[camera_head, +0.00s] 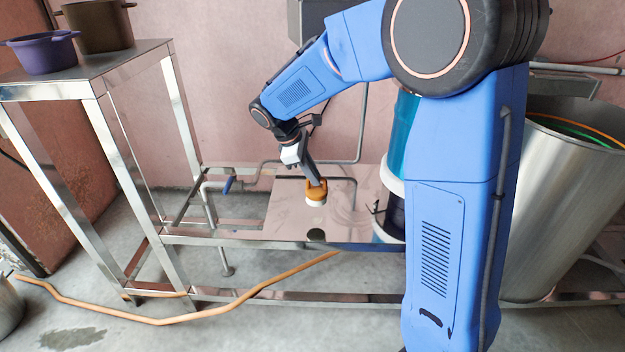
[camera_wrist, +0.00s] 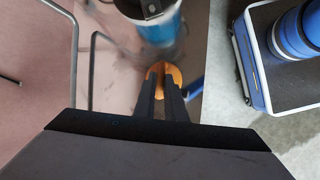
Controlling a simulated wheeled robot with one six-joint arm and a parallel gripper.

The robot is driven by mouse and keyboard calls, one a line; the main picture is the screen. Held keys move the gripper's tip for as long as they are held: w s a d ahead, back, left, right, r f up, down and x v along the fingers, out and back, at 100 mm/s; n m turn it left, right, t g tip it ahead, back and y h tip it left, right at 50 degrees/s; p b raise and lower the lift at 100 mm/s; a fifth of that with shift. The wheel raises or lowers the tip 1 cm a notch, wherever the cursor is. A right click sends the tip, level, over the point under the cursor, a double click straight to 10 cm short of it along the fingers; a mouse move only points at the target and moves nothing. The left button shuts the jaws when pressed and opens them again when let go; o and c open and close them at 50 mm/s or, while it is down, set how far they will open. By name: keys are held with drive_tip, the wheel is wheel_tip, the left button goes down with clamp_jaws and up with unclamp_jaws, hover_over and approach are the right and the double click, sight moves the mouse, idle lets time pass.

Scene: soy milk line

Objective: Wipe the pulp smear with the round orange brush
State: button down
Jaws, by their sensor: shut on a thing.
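The round orange brush (camera_head: 316,192), with pale bristles facing down, is in my gripper (camera_head: 315,182) over the flat steel top (camera_head: 285,215). My gripper is shut on the brush's upper part. In the wrist view, the two dark fingers (camera_wrist: 162,98) close on the orange brush (camera_wrist: 173,73), and they hide part of it. I cannot tell whether the bristles touch the steel. I cannot make out the pulp smear clearly. A dark round spot (camera_head: 316,236) shows near the front edge of the steel top; I cannot tell whether it is a reflection.
A blue and white container (camera_head: 392,188) stands right of the brush, partly behind my arm. A bent metal pipe (camera_head: 362,125) rises behind. A large steel bin (camera_head: 555,205) is at the right. Pots stand on a higher table (camera_head: 110,62) at left. An orange hose (camera_head: 235,305) crosses the floor.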

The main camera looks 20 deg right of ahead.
sight(307, 194)
drive_tip(key=shift+s+a+f, duration=0.3)
drive_tip(key=shift+s+a, duration=0.25)
drive_tip(key=shift+a, duration=0.2)
drive_tip(key=shift+f, duration=3.75)
drive_tip(key=shift+d, duration=0.2)
drive_tip(key=shift+s+d+f, duration=0.1)
drive_tip(key=shift+s+d, duration=0.15)
drive_tip(key=shift+d, duration=0.3)
drive_tip(key=shift+s+d+f, duration=0.1)
drive_tip(key=shift+s+d, duration=0.1)
drive_tip(key=shift+d, duration=0.35)
drive_tip(key=shift+s+d, duration=0.25)
drive_tip(key=shift+d, duration=0.35)
drive_tip(key=shift+r, duration=0.1)
drive_tip(key=shift+w+a, duration=0.3)
drive_tip(key=shift+a, duration=0.45)
drive_tip(key=shift+w+a, duration=0.3)
drive_tip(key=shift+a, duration=0.4)
drive_tip(key=shift+w+a, duration=0.1)
drive_tip(key=shift+a, duration=0.25)
drive_tip(key=shift+a+r, duration=0.15)
drive_tip(key=shift+r, duration=3.9)
